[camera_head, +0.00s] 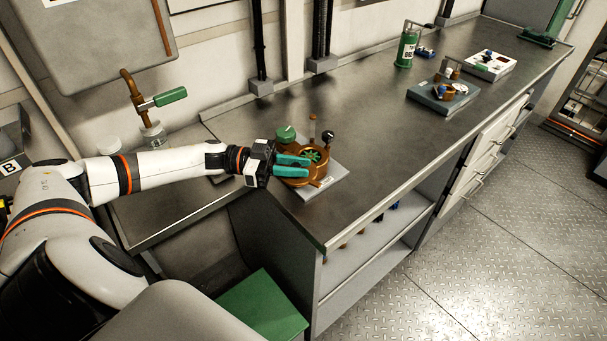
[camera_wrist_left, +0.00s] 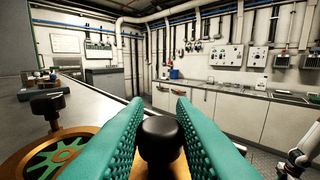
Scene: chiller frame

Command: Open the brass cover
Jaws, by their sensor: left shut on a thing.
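The brass housing (camera_head: 322,181) stands on a light grey plate (camera_head: 326,187) near the bench's front edge. A green spoked wheel (camera_head: 314,155) shows in its round opening; in the left wrist view the wheel (camera_wrist_left: 52,160) is at the lower left. My left gripper (camera_head: 308,167) reaches over the housing from the left. In the left wrist view its teal fingers (camera_wrist_left: 160,108) are closed on the sides of a black knob (camera_wrist_left: 160,138) above a brass part. I cannot tell how the cover sits, as the fingers hide much of it. My right gripper is not seen.
A green knob (camera_head: 285,133) and a black-topped lever (camera_head: 328,137) stand close behind the housing. A brass pipe with a green handle (camera_head: 171,96) is at the left. Further along are a blue-grey plate with fittings (camera_head: 443,97) and a green canister (camera_head: 406,49). The bench between is clear.

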